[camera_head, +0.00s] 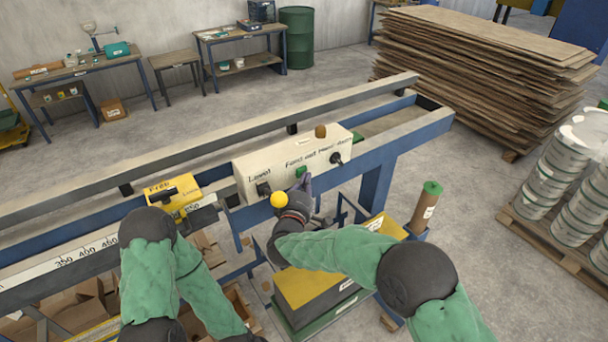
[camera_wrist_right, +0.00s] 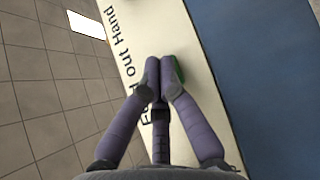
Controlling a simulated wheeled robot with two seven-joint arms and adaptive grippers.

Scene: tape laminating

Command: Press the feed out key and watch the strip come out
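The cream control box (camera_head: 250,165) sits on the blue-and-grey machine frame, with "Feed out Hand Auto" lettering. The green feed out key (camera_head: 301,170) is on its face. My right gripper (camera_head: 302,187) is at the box front, just below the key. In the right wrist view, its purple-grey fingers (camera_wrist_right: 160,72) are closed together, with nothing seen between them. Their tips overlap the green key (camera_wrist_right: 179,70) and partly hide it; I cannot tell if they touch it. My left arm's wrist is cut off at the bottom edge; its fingers are not seen. I cannot make out a strip.
A yellow ball (camera_head: 279,200) is just left of my right gripper. A yellow unit (camera_head: 172,193) rides the rail above a white ruler (camera_head: 75,255). Black knobs and a brown knob (camera_head: 320,131) are on the box. Stacked boards (camera_head: 470,75) and drums stand right.

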